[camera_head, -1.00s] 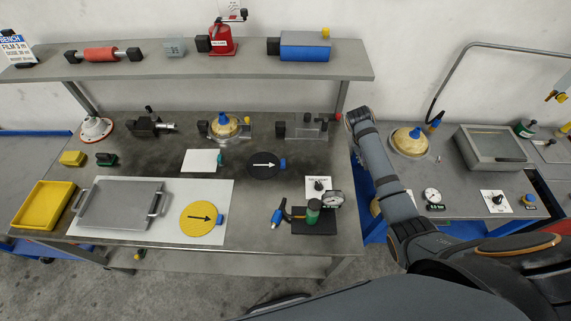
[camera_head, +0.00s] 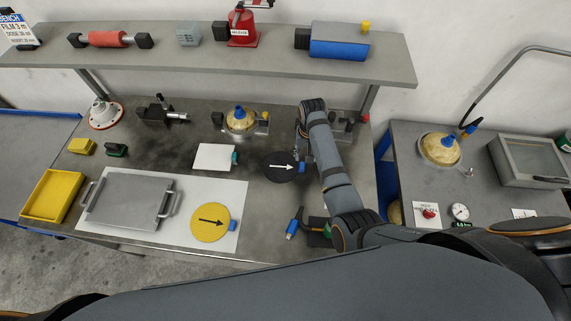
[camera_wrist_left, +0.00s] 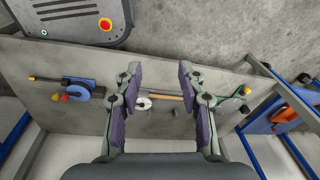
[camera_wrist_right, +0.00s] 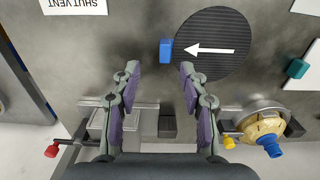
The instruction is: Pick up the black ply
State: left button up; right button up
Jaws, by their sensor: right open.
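The black ply (camera_head: 278,174) is a round ribbed disc with a white arrow and a blue tab. It lies flat on the bench, right of centre in the head view. In the right wrist view the black ply (camera_wrist_right: 213,24) is above right of the fingertips, with its blue tab (camera_wrist_right: 166,51) just ahead of the gap between them. My right gripper (camera_wrist_right: 160,68) is open and empty, apart from the tab. In the head view my right arm partly hides this gripper. My left gripper (camera_wrist_left: 160,69) is open and empty, away from the ply, and outside the head view.
A yellow ply (camera_head: 210,223) lies on a white sheet (camera_head: 232,190) beside a grey plate (camera_head: 128,200). A white square (camera_head: 213,157) with a teal tab lies left of the black ply. A domed fixture (camera_wrist_right: 264,125) stands near my right gripper. A shelf (camera_head: 200,65) spans the back.

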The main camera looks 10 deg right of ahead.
aim_at(302, 165)
notch_tip(302, 165, down, 2)
jog(key=shift+a+f, duration=0.1)
jog(key=shift+f, duration=0.15)
jog(key=shift+w+f, duration=0.7)
jog(key=shift+f, duration=0.35)
jog(key=shift+a+f+b, duration=0.2)
jog(key=shift+f+b, duration=0.25)
jog(key=shift+f, duration=0.55)
jog(key=shift+s+f+b, duration=0.15)
jog(key=shift+f+b, duration=0.55)
jog(key=shift+b, duration=0.1)
jog(key=shift+f+b, duration=0.2)
jog(key=shift+b, duration=0.15)
jog(key=shift+r, duration=0.1)
jog(key=c, duration=0.6)
pick_arm(q)
jog(key=w+f, duration=0.1)
jog(key=f, duration=0.2)
jog(key=shift+w, duration=0.35)
pick_arm(e)
grip_shut()
